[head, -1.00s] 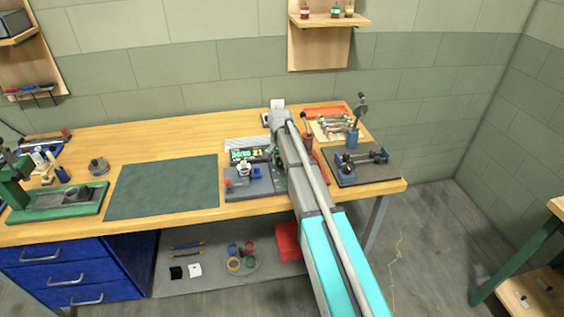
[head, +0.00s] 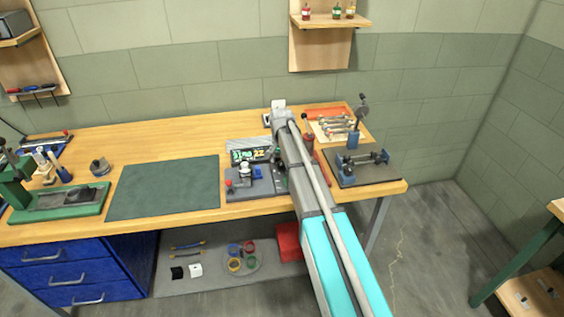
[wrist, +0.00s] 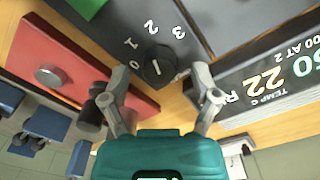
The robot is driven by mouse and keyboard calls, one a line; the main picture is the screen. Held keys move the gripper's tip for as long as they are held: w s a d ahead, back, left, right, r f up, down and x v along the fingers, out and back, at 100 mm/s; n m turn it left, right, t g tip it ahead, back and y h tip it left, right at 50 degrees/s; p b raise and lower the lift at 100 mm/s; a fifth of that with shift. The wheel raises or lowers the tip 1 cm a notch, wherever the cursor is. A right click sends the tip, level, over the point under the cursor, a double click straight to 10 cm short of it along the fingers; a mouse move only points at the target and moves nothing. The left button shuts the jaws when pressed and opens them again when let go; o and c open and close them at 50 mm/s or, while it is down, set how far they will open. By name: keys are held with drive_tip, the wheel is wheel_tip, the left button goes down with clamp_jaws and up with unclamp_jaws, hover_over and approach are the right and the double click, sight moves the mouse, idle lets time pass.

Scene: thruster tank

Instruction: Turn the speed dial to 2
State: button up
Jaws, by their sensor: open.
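The speed dial (wrist: 158,62) is a round black knob on a dark grey panel in the wrist view. White numbers 0, 1, 2 and 3 curve around it. A short white mark shows on its face; I cannot tell exactly which number it points to. My gripper (wrist: 158,82) is open, with one fingertip on each side of the dial and visible gaps between them. The grey tank unit (head: 255,188) stands on the bench in the head view. My arm hides the gripper there.
A display (head: 250,155) stands behind the unit and also shows in the wrist view (wrist: 270,85). A fixture on a dark plate (head: 365,165) stands right of my arm. The green mat (head: 163,188) is clear.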

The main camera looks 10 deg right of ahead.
sight(281, 163)
wheel_tip(281, 163, up, 13)
drive_tip(key=n+p, duration=1)
drive_tip(key=p, duration=0.3)
drive_tip(key=shift+r, duration=0.2)
drive_tip(key=shift+f, duration=0.2)
wheel_tip(281, 163, down, 14)
drive_tip(key=b, duration=1.4)
drive_tip(key=shift+r, duration=0.25)
drive_tip(key=shift+c, duration=0.3)
clamp_jaws()
